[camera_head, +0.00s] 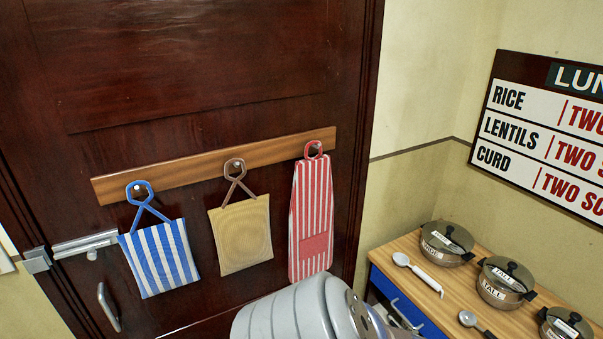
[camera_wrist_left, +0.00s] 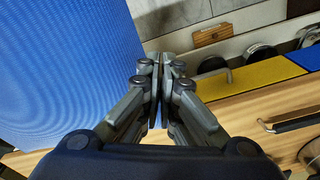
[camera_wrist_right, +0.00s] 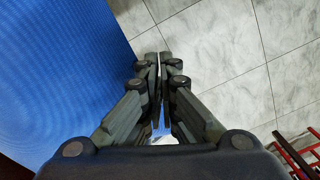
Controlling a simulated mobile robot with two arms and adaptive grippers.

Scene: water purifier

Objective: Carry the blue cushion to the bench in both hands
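The blue cushion shows as a large ribbed blue surface filling the left side of the left wrist view (camera_wrist_left: 60,65) and of the right wrist view (camera_wrist_right: 55,70). My left gripper (camera_wrist_left: 162,68) has its fingers together, just beside the cushion's edge. My right gripper (camera_wrist_right: 159,65) also has its fingers together beside the blue surface. No part of the cushion shows between the fingertips of either gripper. I cannot tell whether the fingers touch it. Neither gripper nor the cushion is in the head view, and I cannot make out the bench.
A dark wooden door (camera_head: 190,60) bears a peg rail (camera_head: 200,173) with striped and tan cloth pieces. A counter (camera_head: 400,250) with several lidded pots stands at right. The left wrist view shows a wooden surface (camera_wrist_left: 250,110). Grey floor tiles (camera_wrist_right: 225,50) lie below, with red bars (camera_wrist_right: 295,155) at lower right.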

